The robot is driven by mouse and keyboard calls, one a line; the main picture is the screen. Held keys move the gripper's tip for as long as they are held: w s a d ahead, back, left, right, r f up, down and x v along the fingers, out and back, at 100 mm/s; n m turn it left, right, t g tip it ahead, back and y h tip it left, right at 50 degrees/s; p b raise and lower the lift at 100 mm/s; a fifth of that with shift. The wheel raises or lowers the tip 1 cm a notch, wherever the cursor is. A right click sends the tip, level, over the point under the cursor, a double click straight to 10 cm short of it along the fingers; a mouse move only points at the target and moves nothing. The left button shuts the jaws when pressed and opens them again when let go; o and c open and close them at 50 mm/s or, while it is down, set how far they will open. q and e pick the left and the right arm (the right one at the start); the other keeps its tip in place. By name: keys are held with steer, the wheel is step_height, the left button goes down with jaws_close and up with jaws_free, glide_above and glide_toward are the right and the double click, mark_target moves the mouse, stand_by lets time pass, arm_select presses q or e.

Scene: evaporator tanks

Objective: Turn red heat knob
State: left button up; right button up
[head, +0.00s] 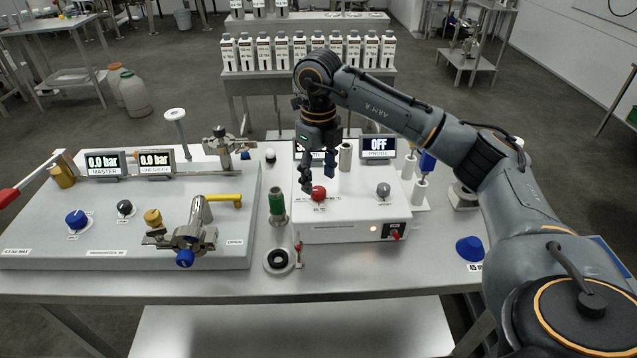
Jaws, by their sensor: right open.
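The red heat knob (319,193) sits on the left part of the top face of a white control box (345,229) on the bench. My right gripper (318,178) points down from above, its dark fingers spread open. The fingertips are just above and beside the red knob; I cannot tell whether they touch it. It holds nothing that I can see. A display (377,147) at the back of the box reads OFF. A second display beside it is mostly hidden behind the gripper. My left gripper is not in view.
A grey knob (383,190) is right of the red one. A green-topped fitting (277,207) stands close left of the box. A grey panel (110,222) with valves and pressure displays fills the bench's left. A blue cap (469,248) lies at the right. Bottles (264,52) stand behind.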

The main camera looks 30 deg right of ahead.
mark_target(319, 190)
step_height(319, 190, up, 9)
stand_by(0.3)
steer(key=shift+f, duration=0.1)
stand_by(0.4)
